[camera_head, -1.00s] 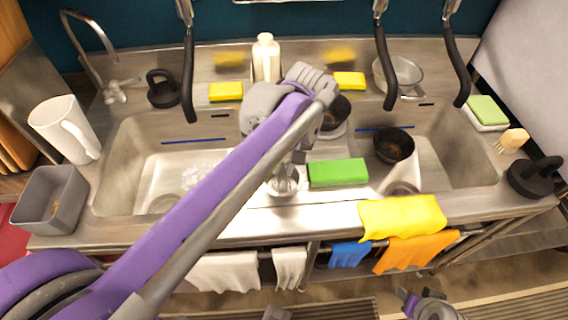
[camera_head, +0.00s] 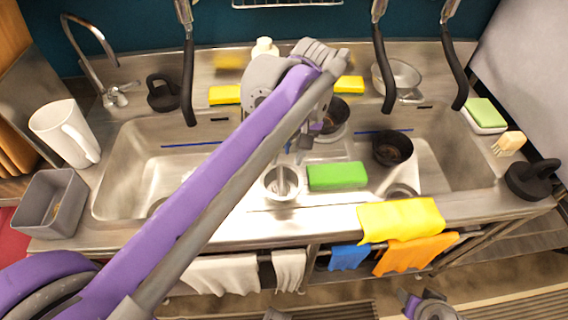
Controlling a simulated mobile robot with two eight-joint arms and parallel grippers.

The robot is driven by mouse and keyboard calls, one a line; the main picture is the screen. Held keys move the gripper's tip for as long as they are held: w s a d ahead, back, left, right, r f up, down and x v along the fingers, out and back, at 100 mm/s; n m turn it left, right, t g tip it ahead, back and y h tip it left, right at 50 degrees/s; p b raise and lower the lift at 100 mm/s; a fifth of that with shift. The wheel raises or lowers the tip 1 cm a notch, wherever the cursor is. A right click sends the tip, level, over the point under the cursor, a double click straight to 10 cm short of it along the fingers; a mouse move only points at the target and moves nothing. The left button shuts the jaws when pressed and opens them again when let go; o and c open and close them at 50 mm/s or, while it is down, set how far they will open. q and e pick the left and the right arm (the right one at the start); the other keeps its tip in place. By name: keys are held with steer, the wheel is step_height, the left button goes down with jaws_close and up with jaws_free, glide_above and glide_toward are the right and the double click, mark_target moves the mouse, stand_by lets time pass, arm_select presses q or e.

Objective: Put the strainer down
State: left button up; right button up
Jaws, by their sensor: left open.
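My left arm reaches from the lower left across the sink. Its gripper (camera_head: 299,147) points down over the divider between the basins, partly hidden by my own wrist, and is open. Just below it stands a small pale round cup-like vessel (camera_head: 283,190) with a grey upright part inside; I cannot tell whether that part is a strainer. A round metal strainer-like bowl with a handle (camera_head: 399,74) rests on the back ledge at the right, away from the gripper.
A green sponge (camera_head: 337,176) lies right of the vessel. A black bowl (camera_head: 393,148) sits in the right basin, and another dark bowl (camera_head: 336,113) is behind my wrist. A white pitcher (camera_head: 64,131) and grey bin (camera_head: 50,204) stand left. The left basin (camera_head: 150,165) looks clear.

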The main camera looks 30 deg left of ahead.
arm_select(q)
step_height(320, 180, up, 7)
steer(key=d, duration=0.1)
steer(key=shift+w+p, duration=0.3)
arm_select(e)
steer(key=shift+w+r, duration=0.1)
steer(key=shift+r, duration=0.3)
arm_select(q)
steer(key=shift+f, duration=0.2)
